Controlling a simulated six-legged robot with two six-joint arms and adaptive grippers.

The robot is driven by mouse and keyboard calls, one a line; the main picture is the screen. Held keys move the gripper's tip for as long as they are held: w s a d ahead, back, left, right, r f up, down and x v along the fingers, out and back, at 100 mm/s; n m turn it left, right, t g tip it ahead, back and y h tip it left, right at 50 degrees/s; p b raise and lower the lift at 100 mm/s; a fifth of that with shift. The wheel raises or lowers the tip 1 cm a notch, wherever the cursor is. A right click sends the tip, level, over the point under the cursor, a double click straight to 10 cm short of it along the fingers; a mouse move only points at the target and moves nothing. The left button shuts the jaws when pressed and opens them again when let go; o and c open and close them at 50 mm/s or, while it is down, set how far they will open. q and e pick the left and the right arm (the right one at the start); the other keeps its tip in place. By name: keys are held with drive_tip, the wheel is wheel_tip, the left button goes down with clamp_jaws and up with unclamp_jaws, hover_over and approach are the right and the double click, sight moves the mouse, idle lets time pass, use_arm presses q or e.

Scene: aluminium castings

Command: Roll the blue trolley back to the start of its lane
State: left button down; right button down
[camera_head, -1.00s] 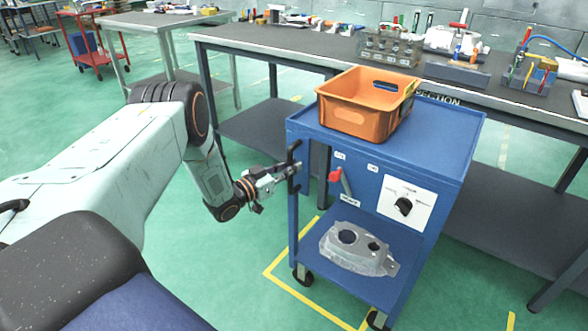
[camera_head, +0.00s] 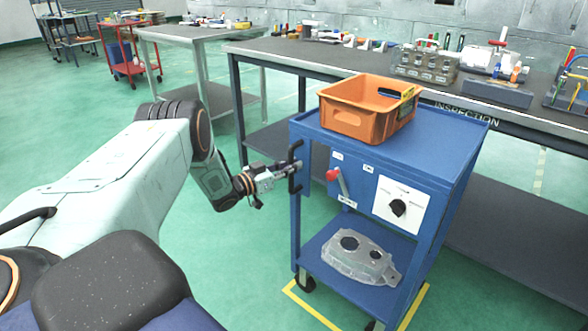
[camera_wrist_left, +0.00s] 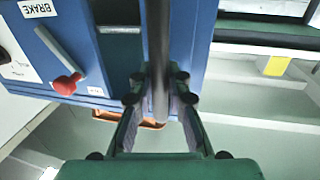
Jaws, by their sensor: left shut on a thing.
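The blue trolley (camera_head: 440,148) stands in front of the inspection bench, with an orange bin (camera_head: 362,112) on its top and a grey casting (camera_head: 360,257) on its lower shelf. My left gripper (camera_head: 290,168) is shut on the trolley's black upright handle (camera_head: 297,158) at its left edge. In the left wrist view the handle (camera_wrist_left: 158,60) runs between the fingers (camera_wrist_left: 160,105). A red-knobbed brake lever (camera_head: 340,182) and a black dial (camera_head: 398,207) sit on the trolley's panel. My right gripper is not in view.
The yellow floor marking (camera_head: 310,305) shows by the trolley's wheels. The inspection bench (camera_head: 300,55) stands close behind it, bearing tools and racks. A grey table (camera_head: 190,32) and a red cart (camera_head: 128,45) stand farther back left. Green floor left of the trolley is clear.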

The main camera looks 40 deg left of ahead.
use_arm(q)
drive_tip(key=shift+a, duration=0.35)
drive_tip(key=c, duration=1.3)
unclamp_jaws()
drive_tip(key=shift+d, duration=0.1)
drive_tip(key=shift+s, duration=0.1)
drive_tip(key=v, duration=1.2)
drive_tip(key=shift+d, duration=0.1)
